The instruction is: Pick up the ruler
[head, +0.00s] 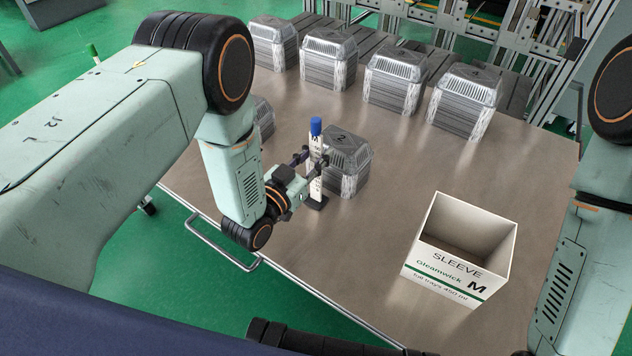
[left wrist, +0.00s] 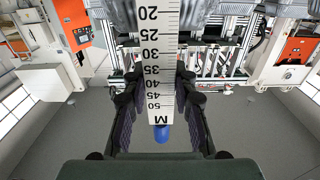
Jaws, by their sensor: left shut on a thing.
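The ruler (head: 314,180) is a white upright strip with dark marks, a blue top and a dark foot. It stands near the table's left front edge, just in front of a foil tray stack marked 2. My left gripper (head: 312,160) is shut on it. In the left wrist view the ruler (left wrist: 160,60) runs between the two fingers (left wrist: 158,92), its numbers and an M facing the camera and its blue end pointing down the picture. I cannot tell whether its foot touches the table. My right gripper is out of view.
The stack marked 2 (head: 345,158) is close behind the ruler. Several more foil tray stacks (head: 397,78) line the table's back. An open white SLEEVE box (head: 445,285) stands at the right front. The table (head: 365,235) between ruler and box is clear.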

